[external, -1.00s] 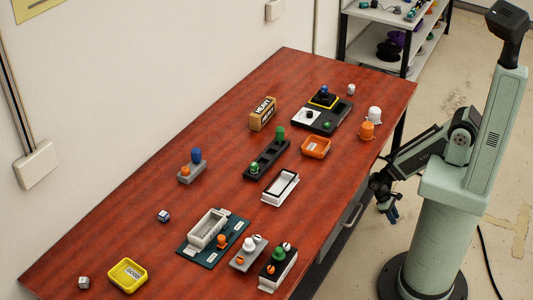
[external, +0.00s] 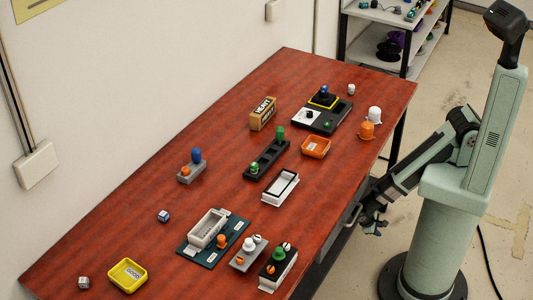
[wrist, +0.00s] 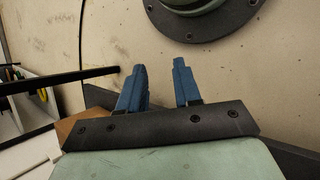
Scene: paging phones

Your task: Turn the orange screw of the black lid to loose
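The black lid (external: 268,270) lies on a white box (external: 283,277) at the front edge of the table. It carries a green knob (external: 278,252) and two orange screws, one at the back right (external: 287,246) and one at the front left (external: 270,269). The screws' slot directions are too small to tell. My gripper (external: 374,224) is off the table's right side, well apart from the lid. In the wrist view, its two blue fingers (wrist: 159,75) stand apart with nothing between them. The lid is not in the wrist view.
A white-rimmed tray (external: 268,199) is behind. The table's right edge (external: 345,215) lies between my gripper and the lid.

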